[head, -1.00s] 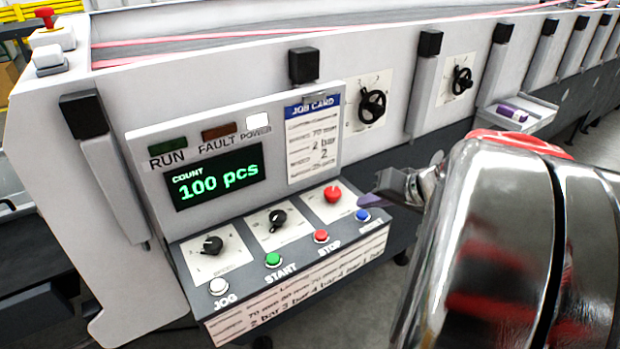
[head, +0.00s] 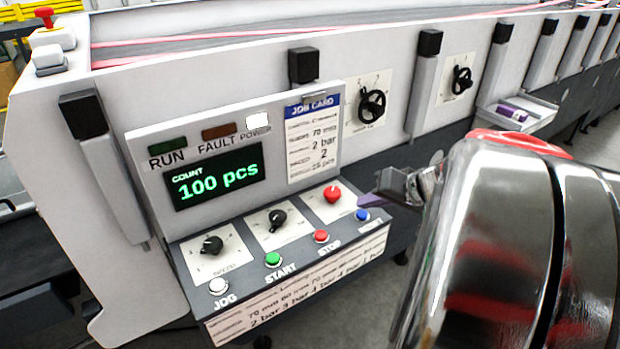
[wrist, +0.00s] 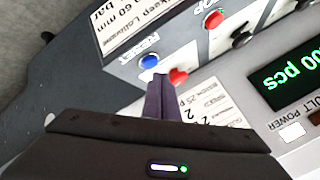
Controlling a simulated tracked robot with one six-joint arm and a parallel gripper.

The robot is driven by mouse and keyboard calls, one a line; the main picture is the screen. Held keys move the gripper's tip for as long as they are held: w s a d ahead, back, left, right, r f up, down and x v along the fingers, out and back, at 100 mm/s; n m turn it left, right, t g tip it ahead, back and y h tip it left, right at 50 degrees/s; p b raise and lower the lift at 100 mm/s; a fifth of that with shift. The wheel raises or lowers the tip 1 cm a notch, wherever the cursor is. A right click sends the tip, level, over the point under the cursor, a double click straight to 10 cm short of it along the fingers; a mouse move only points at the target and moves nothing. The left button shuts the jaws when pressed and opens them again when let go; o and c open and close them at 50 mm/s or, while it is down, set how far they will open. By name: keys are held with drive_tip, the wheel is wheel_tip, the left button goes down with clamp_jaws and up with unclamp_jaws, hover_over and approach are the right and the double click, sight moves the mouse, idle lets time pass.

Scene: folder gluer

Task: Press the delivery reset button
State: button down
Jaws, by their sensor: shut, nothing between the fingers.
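The blue reset button (head: 362,215) is at the right end of the button row on the sloped control panel, with its label partly hidden in the head view. It also shows in the wrist view (wrist: 149,61), just beyond my fingertips. My gripper (head: 364,201) is shut and empty, its tips slightly above and behind the blue button in the head view. In the wrist view the shut fingers (wrist: 161,78) point toward the button. I see a small gap between tips and button there, but cannot tell the exact distance.
The red knob (head: 333,193) is close beside my fingertips. The red stop button (head: 320,236), green start button (head: 272,259) and white jog button (head: 218,286) line the panel's front. The display (head: 215,182) reads 100 pcs. A handwheel (head: 372,105) is behind.

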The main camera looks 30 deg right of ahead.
sight(366, 216)
drive_tip(key=shift+f, duration=0.9)
idle(1.6)
drive_tip(key=shift+r, duration=0.95)
drive_tip(key=shift+r, duration=2.5)
